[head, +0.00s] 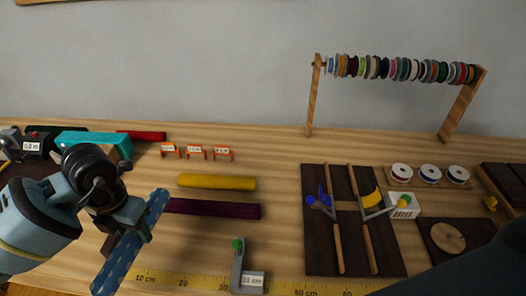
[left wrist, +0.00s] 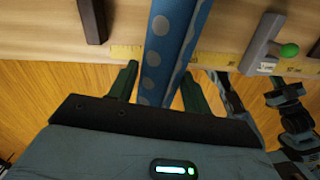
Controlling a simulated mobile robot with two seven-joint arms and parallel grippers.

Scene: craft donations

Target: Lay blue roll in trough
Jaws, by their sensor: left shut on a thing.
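The blue roll (head: 152,207) has pale dots and is held slantwise at the front left, over the table edge. It also shows in the left wrist view (left wrist: 168,45), running up between the fingers. My left gripper (head: 132,232) is shut on it near the middle of its visible length. A yellow roll (head: 216,182) and a dark purple roll (head: 214,208) lie on the table just right of it. I cannot make out for certain which thing is the trough.
A yellow measuring tape (head: 185,281) runs along the front edge, by a grey stop with a green knob (head: 238,245). A dark board with wooden rods (head: 318,240) is right of centre. A ribbon rack (head: 312,95) stands behind.

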